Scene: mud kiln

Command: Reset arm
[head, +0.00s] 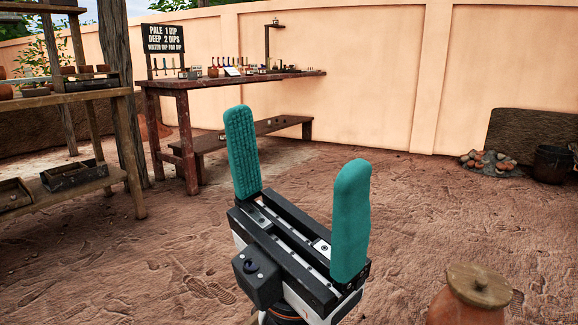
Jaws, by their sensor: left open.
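My left gripper (298,195) is in the middle of the head view, pointing up and away, with two teal ribbed fingers spread wide apart. Nothing is between the fingers. It is in the air above the brown dirt floor and touches nothing that I can see. My right gripper is not in the head view.
A wooden table (172,84) with small items stands at the back, with a low bench (215,142) beside it. A wooden shelf (52,98) is at the left. A lidded clay pot (466,309) is at the lower right. A dark pot (552,165) stands by the wall.

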